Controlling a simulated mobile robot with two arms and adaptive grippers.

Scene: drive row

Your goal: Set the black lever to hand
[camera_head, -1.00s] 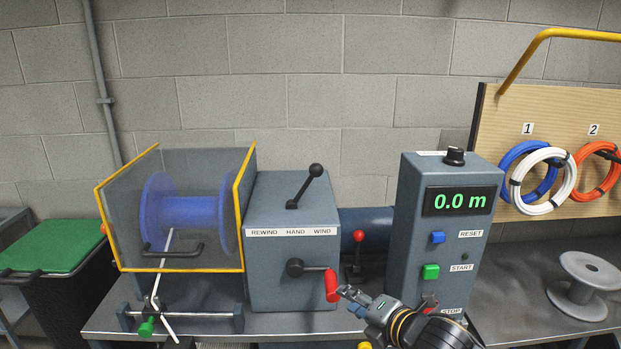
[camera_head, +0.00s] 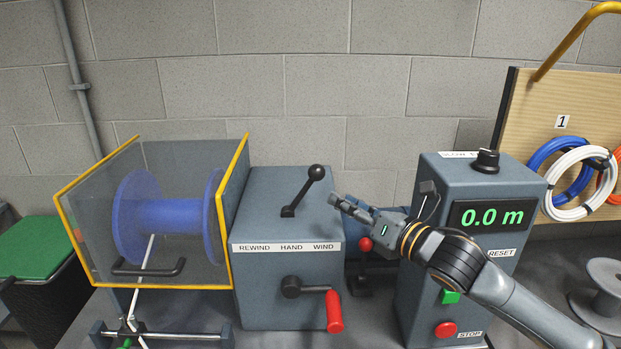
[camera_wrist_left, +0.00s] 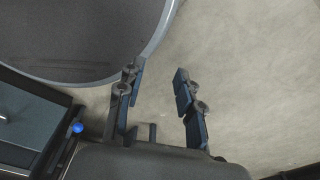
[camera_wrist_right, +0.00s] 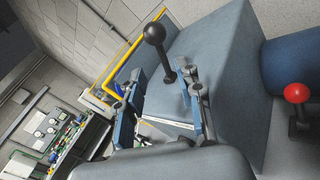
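The black lever (camera_head: 302,190) stands on top of the grey gearbox (camera_head: 285,264), leaning right, above the label (camera_head: 287,247) reading REWIND, HAND, WIND. Its ball knob is up, tilted toward the WIND side. My right gripper (camera_head: 336,202) is just right of the lever and apart from it. In the right wrist view, the lever (camera_wrist_right: 157,46) shows beyond the fingers of the right gripper (camera_wrist_right: 163,88), which are spread and empty. My left gripper (camera_wrist_left: 156,82) shows only in its own wrist view, fingers apart with nothing between them.
A red crank handle (camera_head: 333,311) sticks out from the gearbox front. A small red-knobbed lever (camera_head: 365,244) stands behind my right arm. The counter box (camera_head: 425,290) is close beside that arm. A guarded blue spool (camera_head: 165,220) stands left.

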